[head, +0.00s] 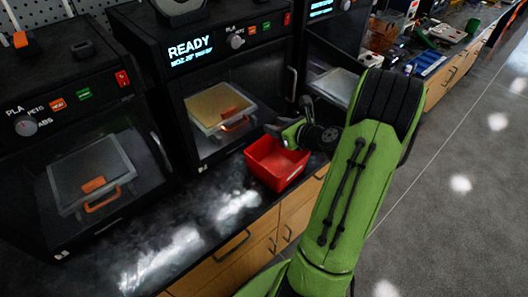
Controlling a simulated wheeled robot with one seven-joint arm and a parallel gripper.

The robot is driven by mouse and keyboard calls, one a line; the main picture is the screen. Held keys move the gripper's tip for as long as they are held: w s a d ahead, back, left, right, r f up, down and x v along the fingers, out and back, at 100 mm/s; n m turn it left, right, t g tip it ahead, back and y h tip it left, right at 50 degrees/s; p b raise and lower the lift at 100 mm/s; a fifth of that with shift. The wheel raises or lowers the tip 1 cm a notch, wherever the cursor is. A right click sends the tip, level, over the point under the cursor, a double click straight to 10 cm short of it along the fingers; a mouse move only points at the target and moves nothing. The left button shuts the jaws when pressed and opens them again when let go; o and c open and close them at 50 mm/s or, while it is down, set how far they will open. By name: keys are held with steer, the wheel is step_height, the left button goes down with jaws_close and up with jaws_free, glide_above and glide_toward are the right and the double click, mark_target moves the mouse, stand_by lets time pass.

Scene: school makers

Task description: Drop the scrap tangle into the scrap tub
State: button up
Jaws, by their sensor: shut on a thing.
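The scrap tub (271,166) is an open red box on the dark counter, near its front edge, in front of the middle printer. I cannot tell how high the gripper is above the tub's rim.
The middle printer (201,100) with a lit READY display stands close behind the tub. Another printer (81,140) stands at the left. The counter (190,235) left of the tub is clear. A blue tray (425,65) and assorted items lie farther right. Wooden drawers (240,252) are below.

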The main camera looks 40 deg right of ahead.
steer(key=shift+w+f, duration=0.1)
steer(key=shift+w, duration=0.1)
steer(key=shift+s+f+b, duration=0.15)
steer(key=shift+f+b, duration=0.1)
steer(key=shift+b, duration=0.15)
step_height(320, 180, down, 5)
steer(key=b, duration=0.5)
steer(key=shift+s+f, duration=0.1)
steer(key=o, duration=1.1)
steer(key=shift+s, duration=0.1)
steer(key=p+v, duration=0.3)
steer(key=v, duration=1.2)
steer(key=shift+s, duration=0.3)
